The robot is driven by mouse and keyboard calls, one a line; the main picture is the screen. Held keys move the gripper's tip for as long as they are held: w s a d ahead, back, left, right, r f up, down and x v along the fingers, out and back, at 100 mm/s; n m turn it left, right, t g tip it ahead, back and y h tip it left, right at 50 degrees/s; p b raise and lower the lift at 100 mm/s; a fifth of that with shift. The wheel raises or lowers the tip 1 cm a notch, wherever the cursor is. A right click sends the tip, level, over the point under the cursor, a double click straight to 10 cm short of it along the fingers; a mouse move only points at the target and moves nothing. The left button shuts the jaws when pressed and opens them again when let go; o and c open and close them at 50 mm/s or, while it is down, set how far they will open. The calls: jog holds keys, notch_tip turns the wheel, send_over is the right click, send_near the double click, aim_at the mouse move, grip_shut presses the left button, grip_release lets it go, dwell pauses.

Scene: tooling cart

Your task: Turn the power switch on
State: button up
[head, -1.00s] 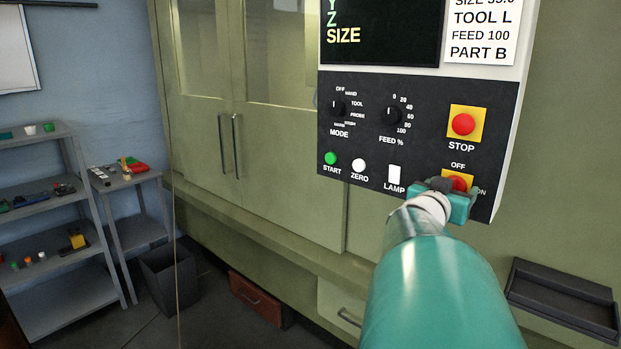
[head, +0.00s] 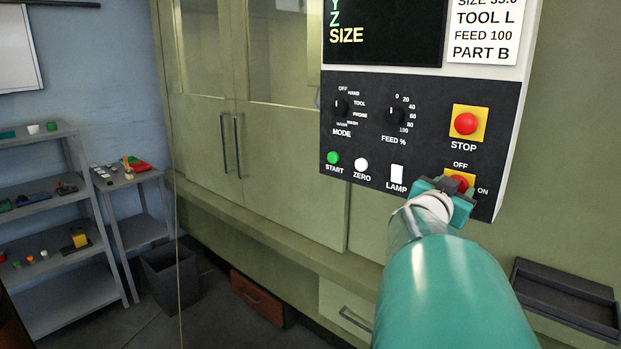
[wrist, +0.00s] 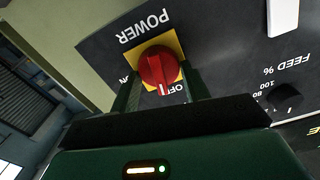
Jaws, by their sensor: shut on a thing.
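The power switch is a red rotary knob (wrist: 158,68) on a yellow plate (wrist: 143,47), low on the black control panel. In the wrist view its white mark points near the OFF label, and ON is to the left, partly covered. My gripper (wrist: 161,80) has one finger on each side of the knob and is shut on it. In the head view the knob (head: 459,181) shows only in part behind my gripper (head: 446,196), with OFF above it and ON to its right.
Close by on the panel are the white LAMP switch (head: 397,176), the red STOP button (head: 466,124) and the FEED dial (head: 394,117). The ZERO (head: 361,165) and START (head: 333,158) buttons are further left. A dark tray (head: 566,300) is at lower right.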

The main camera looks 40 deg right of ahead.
jog(key=shift+s+f+m, duration=0.1)
jog(key=shift+f+m, duration=0.05)
jog(key=shift+m, duration=3.7)
jog(key=shift+s+f+m, duration=0.1)
jog(key=shift+m, duration=3.75)
jog(key=o, duration=1)
jog(key=shift+w+d, duration=0.1)
jog(key=shift+d, duration=0.1)
jog(key=a, duration=0.4)
jog(key=s+a, duration=0.1)
jog(key=a, duration=0.4)
jog(key=s+a, duration=0.1)
jog(key=a, duration=0.4)
jog(key=shift+s, duration=0.2)
